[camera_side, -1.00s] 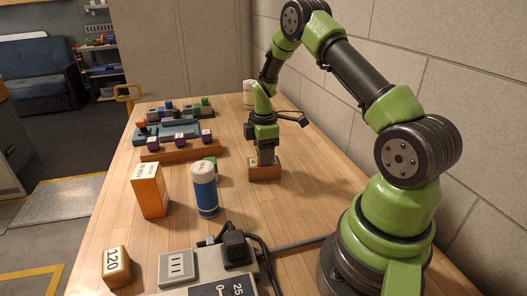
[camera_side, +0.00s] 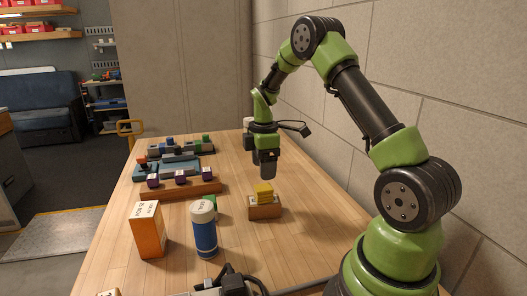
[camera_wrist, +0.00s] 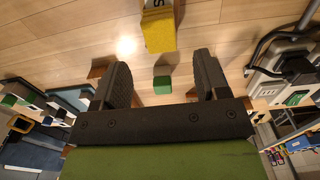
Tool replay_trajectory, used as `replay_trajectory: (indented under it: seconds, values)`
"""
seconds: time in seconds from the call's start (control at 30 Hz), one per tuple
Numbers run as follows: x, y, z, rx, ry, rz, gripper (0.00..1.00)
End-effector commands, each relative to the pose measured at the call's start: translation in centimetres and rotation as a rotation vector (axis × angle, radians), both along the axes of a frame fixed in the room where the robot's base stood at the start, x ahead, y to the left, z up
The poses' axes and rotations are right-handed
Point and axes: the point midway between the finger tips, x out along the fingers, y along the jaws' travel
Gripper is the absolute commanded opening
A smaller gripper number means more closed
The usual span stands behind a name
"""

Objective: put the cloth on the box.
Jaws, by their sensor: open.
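The yellow cloth (camera_side: 264,189) rests on the small brown wooden box (camera_side: 264,211) in the side view. It also shows as a yellow patch (camera_wrist: 159,31) at the top of the wrist view. My gripper (camera_side: 267,172) is above and behind the cloth, apart from it. The wrist view shows my gripper (camera_wrist: 161,72) with its two dark fingers spread and no cloth between them. Most of the box is out of sight in the wrist view.
A blue and white can (camera_side: 204,232) and an orange carton (camera_side: 147,231) stand left of the box. A green block (camera_wrist: 162,85) shows between the fingers in the wrist view. A wooden rack with purple blocks (camera_side: 181,189) lies farther back. The table right of the box is clear.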

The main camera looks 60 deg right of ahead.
Motion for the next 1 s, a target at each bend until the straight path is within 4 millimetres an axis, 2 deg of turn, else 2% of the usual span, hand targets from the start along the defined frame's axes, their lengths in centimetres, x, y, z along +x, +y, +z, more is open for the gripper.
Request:
replay_trajectory:
  seconds: [0.1, 0.3, 0.43, 0.57, 0.7, 0.83, 1.0]
  values:
    - [0.1, 0.0, 2.4, -0.002, -0.005, 0.0, 0.67]
    - [0.0, 0.1, 4.5, -0.001, -0.005, -0.004, 0.67]
    - [0.0, 1.7, 6.8, -0.008, -0.044, -0.062, 0.67]
    - [-0.9, 5.5, 11.0, -0.005, -0.138, -0.215, 0.67]
    - [-3.5, 10.6, 15.3, 0.047, -0.259, -0.428, 0.67]
    - [-7.0, 14.7, 17.9, 0.14, -0.358, -0.624, 0.67]
    - [-12.1, 18.6, 19.1, 0.308, -0.439, -0.861, 0.67]
